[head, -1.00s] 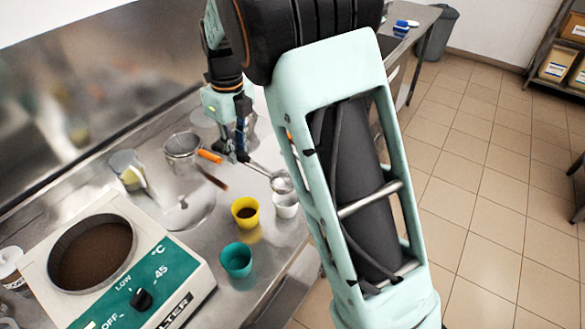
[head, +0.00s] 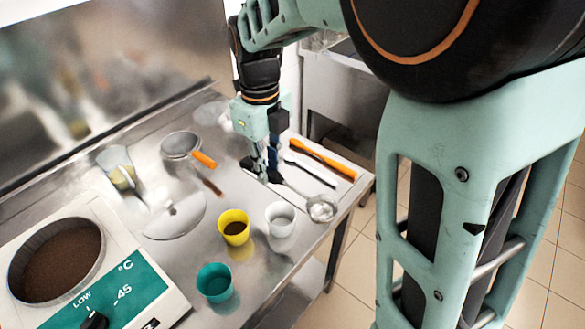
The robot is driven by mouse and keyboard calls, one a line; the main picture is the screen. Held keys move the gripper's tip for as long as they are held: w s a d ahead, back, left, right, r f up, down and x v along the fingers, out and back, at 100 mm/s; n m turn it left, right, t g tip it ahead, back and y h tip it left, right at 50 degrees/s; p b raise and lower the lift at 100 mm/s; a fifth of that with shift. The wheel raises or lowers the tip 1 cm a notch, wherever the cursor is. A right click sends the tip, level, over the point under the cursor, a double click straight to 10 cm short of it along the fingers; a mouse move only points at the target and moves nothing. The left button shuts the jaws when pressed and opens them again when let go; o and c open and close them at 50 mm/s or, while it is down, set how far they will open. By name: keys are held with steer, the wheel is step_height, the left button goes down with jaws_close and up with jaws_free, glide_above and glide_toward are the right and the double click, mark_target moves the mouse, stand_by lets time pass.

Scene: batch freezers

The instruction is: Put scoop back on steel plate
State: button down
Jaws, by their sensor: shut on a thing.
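My gripper (head: 262,176) is shut on the handle of a metal scoop. The bowl of the scoop (head: 321,208) points to the lower right, near the counter's right edge and just right of the white cup. I cannot tell whether the scoop touches the surface. A flat pale steel plate (head: 335,166) lies at the counter's right end, just right of my gripper, bearing an orange-handled tool (head: 322,158) and a dark-handled tool (head: 308,173). Part of the plate is hidden behind my gripper.
A white cup (head: 280,219), a yellow cup (head: 234,227) and a teal cup (head: 215,283) stand in front. A round metal disc (head: 175,215), an orange-handled strainer (head: 181,146) and a clear jug (head: 117,165) are left. A heated pot (head: 55,262) stands front left.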

steer(key=shift+s+d+f, duration=0.1)
steer(key=shift+d, duration=0.25)
steer(key=w+f, duration=0.2)
steer(key=w, duration=0.2)
steer(key=w+f+p, duration=0.1)
steer(key=w+f, duration=0.2)
steer(key=w, duration=0.1)
steer(key=w+d+f, duration=0.1)
steer(key=w+f, duration=0.2)
steer(key=w, duration=0.1)
steer(key=shift+w+f+p, duration=0.25)
steer(key=shift+w+p, duration=0.05)
steer(key=shift+w, duration=0.05)
steer(key=shift+w+f, duration=0.5)
steer(key=shift+f, duration=0.05)
steer(key=shift+w+f, duration=0.1)
steer(key=shift+f, duration=1.6)
